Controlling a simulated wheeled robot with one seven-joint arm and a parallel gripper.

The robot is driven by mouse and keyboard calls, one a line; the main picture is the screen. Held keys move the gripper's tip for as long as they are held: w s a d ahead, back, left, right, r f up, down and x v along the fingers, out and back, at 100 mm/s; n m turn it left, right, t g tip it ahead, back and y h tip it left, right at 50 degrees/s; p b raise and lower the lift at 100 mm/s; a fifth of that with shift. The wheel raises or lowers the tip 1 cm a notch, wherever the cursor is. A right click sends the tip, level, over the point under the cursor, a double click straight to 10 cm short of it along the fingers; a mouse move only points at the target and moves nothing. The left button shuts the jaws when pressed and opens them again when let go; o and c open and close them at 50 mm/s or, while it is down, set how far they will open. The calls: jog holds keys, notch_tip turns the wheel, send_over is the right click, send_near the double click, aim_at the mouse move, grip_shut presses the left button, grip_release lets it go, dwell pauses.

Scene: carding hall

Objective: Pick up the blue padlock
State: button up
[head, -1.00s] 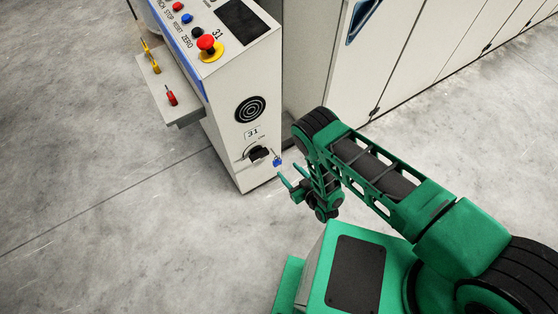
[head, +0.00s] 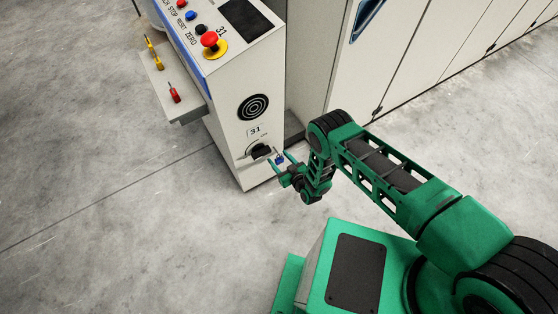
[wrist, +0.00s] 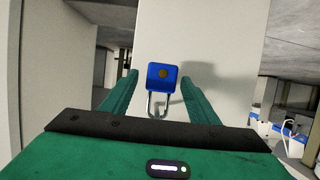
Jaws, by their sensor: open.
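The blue padlock (head: 280,161) is at the low front of the pale machine cabinet, just right of the black rotary switch (head: 260,151). In the wrist view the padlock (wrist: 163,77) shows its blue body with a brass-coloured round spot, and its metal shackle points down in the picture. My gripper (head: 279,158) is open, with its green fingers reaching toward the cabinet. In the wrist view the padlock appears between the two fingers, with a gap on each side. I cannot tell how far the fingertips reach along it, or what holds it up.
The cabinet (head: 235,130) carries a red mushroom button (head: 210,39) on its sloped top. A side shelf (head: 172,88) holds a red padlock-like item (head: 174,92) and yellow ones (head: 152,50). Tall pale panels (head: 410,60) stand behind. The concrete floor (head: 110,220) at left is clear.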

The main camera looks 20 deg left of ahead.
jog(key=shift+w+a, duration=0.1)
jog(key=c, duration=1.2)
